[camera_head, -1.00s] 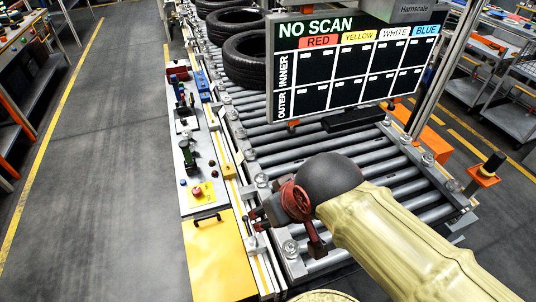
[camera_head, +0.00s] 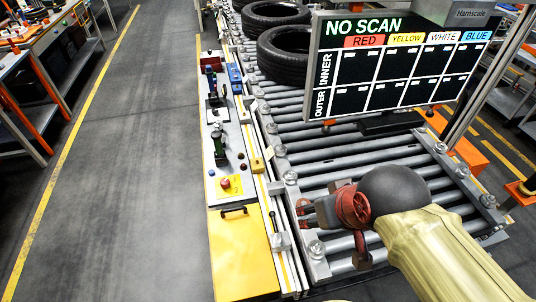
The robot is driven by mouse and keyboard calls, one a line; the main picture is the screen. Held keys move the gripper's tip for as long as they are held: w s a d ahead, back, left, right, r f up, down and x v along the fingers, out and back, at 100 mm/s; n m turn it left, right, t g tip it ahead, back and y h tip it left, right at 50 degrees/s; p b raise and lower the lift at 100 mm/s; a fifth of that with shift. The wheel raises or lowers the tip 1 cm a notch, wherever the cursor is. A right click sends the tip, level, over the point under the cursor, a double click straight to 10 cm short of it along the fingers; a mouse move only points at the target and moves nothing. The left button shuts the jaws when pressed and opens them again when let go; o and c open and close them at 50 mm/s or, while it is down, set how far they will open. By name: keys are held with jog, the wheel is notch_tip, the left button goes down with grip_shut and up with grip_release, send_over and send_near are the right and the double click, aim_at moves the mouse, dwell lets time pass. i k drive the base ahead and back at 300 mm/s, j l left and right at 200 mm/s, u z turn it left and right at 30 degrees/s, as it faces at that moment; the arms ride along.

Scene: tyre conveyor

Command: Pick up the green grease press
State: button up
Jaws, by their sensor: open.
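The green grease press (camera_head: 219,146) stands upright on the narrow light-grey bench panel (camera_head: 233,158) left of the roller conveyor. It is small in the picture; its lower end is hard to make out. My gripper (camera_head: 308,212) is open and empty. It points left over the conveyor's left rail, to the right of and nearer than the press, clearly apart from it. Part of the gripper's far side is hidden by my own wrist.
A dark tool with a red top (camera_head: 212,84) stands farther back on the panel. The left floor (camera_head: 125,170) is free.

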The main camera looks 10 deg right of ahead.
aim_at(216, 135)
jog(key=i+j+z, duration=0.2)
jog(key=j+z, duration=0.2)
jog(key=j, duration=0.85)
jog(key=j+z, duration=0.35)
jog(key=j, duration=0.85)
jog(key=i+j, duration=0.15)
jog(key=i, duration=0.1)
